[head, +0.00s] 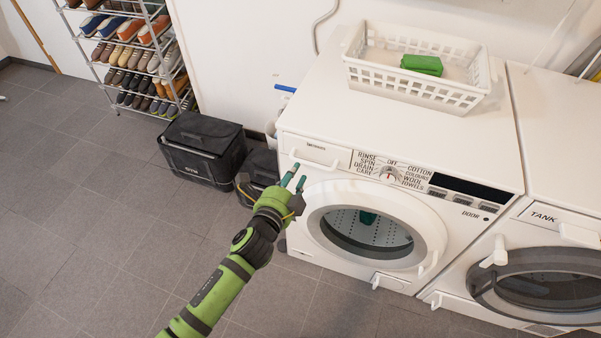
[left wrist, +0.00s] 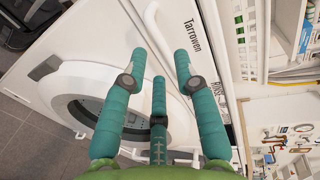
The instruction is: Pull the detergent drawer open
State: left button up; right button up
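The white detergent drawer (head: 318,150) is at the upper left of the washer's front in the head view, its front looking flush with the panel. Its white bar handle shows in the left wrist view (left wrist: 153,22), ahead of the fingertips, beside the word "Tarrowen" on the drawer front (left wrist: 187,38). My left gripper (head: 295,175) is in front of the washer, just below the drawer handle in the head view. In the left wrist view (left wrist: 160,62) its teal fingers are spread and empty. I cannot tell any contact with the handle. My right gripper is not in view.
The washer's round door (head: 425,225) is closed, below and right of the drawer. A white basket (head: 465,98) holding a green item (head: 422,65) stands on top. A second machine (head: 560,215) adjoins on the right. A black crate (head: 203,150) stands left; the floor (head: 90,220) is clear.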

aim_at(302, 160)
pick_arm(q)
jog(key=x, duration=0.6)
jog(key=shift+w+f, duration=0.1)
jog(key=shift+w, duration=0.1)
grip_shut()
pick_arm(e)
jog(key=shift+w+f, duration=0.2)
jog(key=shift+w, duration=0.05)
